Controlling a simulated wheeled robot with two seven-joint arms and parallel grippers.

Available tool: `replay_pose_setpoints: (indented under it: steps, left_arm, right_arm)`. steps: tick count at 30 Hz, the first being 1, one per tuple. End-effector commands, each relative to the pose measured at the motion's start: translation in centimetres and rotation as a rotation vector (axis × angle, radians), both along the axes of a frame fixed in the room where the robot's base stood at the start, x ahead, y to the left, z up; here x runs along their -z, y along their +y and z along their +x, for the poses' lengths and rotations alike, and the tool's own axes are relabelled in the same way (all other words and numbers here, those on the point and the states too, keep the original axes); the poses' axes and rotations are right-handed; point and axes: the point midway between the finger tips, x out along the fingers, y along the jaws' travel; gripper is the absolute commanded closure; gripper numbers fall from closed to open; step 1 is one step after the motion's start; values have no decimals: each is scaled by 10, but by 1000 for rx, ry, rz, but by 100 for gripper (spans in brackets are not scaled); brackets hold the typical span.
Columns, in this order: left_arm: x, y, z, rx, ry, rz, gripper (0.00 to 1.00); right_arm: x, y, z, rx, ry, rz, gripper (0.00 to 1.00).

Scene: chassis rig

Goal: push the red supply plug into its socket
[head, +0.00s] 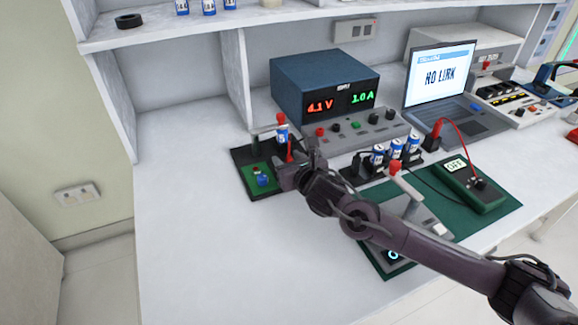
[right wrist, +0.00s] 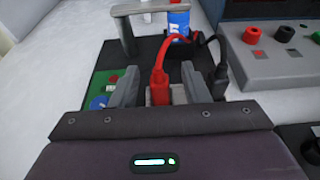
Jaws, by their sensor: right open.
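The red supply plug (right wrist: 158,84) stands upright between the two fingers of my right gripper (right wrist: 160,88) in the right wrist view. Its red lead loops back toward a blue-labelled cell. The fingers are open, with a gap on each side of the plug. In the head view the red plug (head: 289,151) shows just above my right gripper (head: 287,177), at the dark fixture (head: 244,157). A pale block shows around the plug's lower part; I cannot tell how deep the plug sits, and its socket is hidden. My left gripper is not in view.
A black plug (right wrist: 219,75) stands close right of the right finger. A green board (head: 259,179) lies left of the gripper. The blue power supply (head: 323,85) and several cells (head: 395,147) stand behind and to the right. The bench at left is clear.

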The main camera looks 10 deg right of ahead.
Motion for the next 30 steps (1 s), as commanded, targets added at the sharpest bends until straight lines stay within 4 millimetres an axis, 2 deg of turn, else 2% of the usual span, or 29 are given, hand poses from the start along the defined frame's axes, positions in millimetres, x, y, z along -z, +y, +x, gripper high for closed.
replay_pose_setpoints:
  steps: [5,14,23,30]
  left_arm:
    - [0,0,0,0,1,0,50]
    - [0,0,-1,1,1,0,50]
    - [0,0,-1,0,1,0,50]
    - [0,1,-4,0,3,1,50]
  right_arm:
    - [0,0,0,0,0,0,60]
    - [0,0,-1,0,0,0,99]
    - [-1,0,0,0,-1,0,100]
    - [-18,0,0,-2,-3,1,100]
